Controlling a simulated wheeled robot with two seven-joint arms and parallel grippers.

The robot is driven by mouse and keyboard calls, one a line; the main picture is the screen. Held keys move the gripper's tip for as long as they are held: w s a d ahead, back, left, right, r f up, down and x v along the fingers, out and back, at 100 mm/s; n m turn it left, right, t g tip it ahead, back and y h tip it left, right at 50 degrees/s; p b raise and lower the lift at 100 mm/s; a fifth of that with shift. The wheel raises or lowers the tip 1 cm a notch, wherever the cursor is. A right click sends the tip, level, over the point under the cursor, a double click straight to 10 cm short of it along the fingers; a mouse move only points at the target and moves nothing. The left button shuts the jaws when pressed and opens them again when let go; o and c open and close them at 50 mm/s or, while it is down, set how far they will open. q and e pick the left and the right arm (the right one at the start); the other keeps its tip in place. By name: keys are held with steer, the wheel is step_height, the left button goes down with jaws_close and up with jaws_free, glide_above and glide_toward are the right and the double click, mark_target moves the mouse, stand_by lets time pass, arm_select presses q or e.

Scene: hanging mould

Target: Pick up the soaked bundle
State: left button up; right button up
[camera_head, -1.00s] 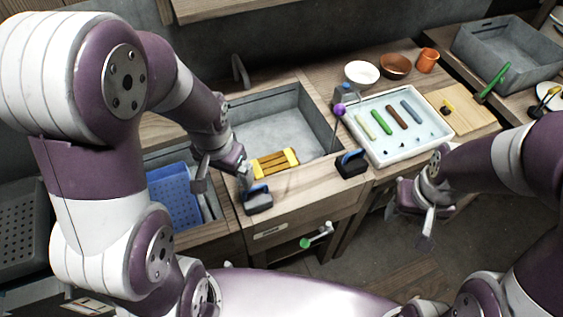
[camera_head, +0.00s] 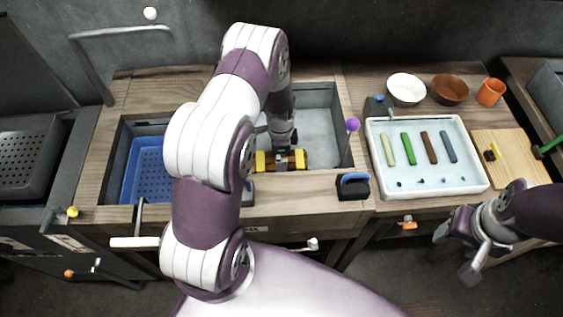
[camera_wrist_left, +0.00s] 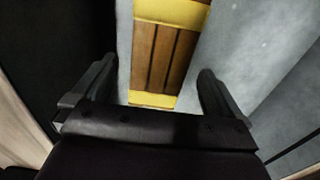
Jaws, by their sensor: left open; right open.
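The soaked bundle (camera_head: 263,163), brown strips with yellow ends, lies at the front of the grey sink basin. In the left wrist view the bundle (camera_wrist_left: 165,50) runs lengthwise between the two fingers, with a yellow end close to the gripper body. My left gripper (camera_head: 283,154) is above the middle of the bundle and hides part of it. It is open, with a finger on each side of the bundle (camera_wrist_left: 157,78). My right gripper (camera_head: 462,248) is open and empty, in front of the counter at the right.
A blue perforated basket (camera_head: 148,172) sits in the left basin. A white tray (camera_head: 430,180) with several coloured sticks is right of the sink. A blue-black clip-like block (camera_head: 353,187) and a purple-knobbed rod (camera_head: 351,125) stand near the sink's right edge. Bowls stand behind the tray.

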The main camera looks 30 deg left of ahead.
arm_select(q)
step_height(320, 180, down, 4)
steer(key=shift+a+f, duration=0.1)
steer(key=c, duration=1.3)
